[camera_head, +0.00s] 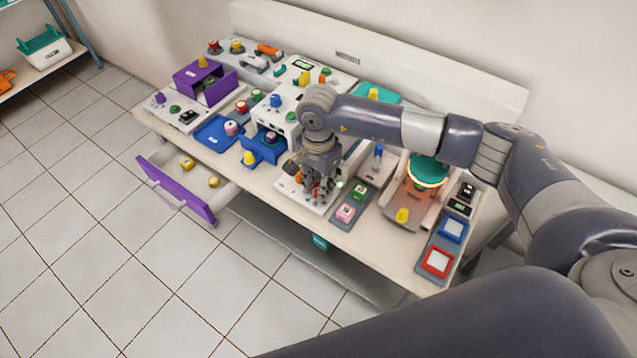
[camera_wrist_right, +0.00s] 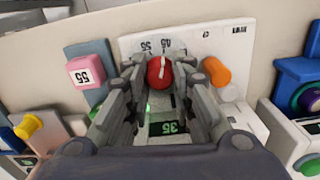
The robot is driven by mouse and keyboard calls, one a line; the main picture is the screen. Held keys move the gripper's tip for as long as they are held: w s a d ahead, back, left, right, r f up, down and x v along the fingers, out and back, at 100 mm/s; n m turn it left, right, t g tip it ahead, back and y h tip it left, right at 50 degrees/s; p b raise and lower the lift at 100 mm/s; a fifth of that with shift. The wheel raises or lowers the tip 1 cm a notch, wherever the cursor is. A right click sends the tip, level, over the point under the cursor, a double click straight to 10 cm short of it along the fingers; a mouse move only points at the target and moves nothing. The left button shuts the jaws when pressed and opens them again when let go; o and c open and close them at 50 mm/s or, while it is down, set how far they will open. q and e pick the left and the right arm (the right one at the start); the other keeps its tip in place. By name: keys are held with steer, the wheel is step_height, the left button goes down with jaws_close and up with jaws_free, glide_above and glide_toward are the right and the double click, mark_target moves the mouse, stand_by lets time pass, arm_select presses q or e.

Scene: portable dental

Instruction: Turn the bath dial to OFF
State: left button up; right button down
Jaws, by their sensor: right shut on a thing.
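The bath dial (camera_wrist_right: 159,73) is a red round knob with a white line across its top, set on a white panel (camera_wrist_right: 247,110). In the right wrist view the line runs roughly up and down. Upside-down numbers are printed on the panel above it, and a dark display (camera_wrist_right: 168,127) with green digits sits below it. My right gripper (camera_wrist_right: 158,80) is shut on the dial, one finger on each side. In the head view the right gripper (camera_head: 319,189) is down at the panel near the table's front edge and hides most of the dial. My left gripper is not in view.
An orange knob (camera_wrist_right: 214,68) stands close beside the dial on the panel. A pink block marked 55 (camera_wrist_right: 86,71) is on the neighbouring grey tray. A blue open box (camera_head: 262,148) is to the left. A purple-fronted drawer (camera_head: 178,190) sticks out from the table.

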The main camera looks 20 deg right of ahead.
steer(key=m+b, duration=0.3)
steer(key=shift+f, duration=0.25)
steer(key=m+b, duration=0.3)
steer(key=shift+r, duration=0.1)
steer(key=shift+r+m+b, duration=0.1)
steer(key=shift+m+b, duration=0.55)
steer(key=shift+m, duration=0.35)
steer(key=c, duration=1.4)
jaws_free()
steer(key=shift+o, duration=0.2)
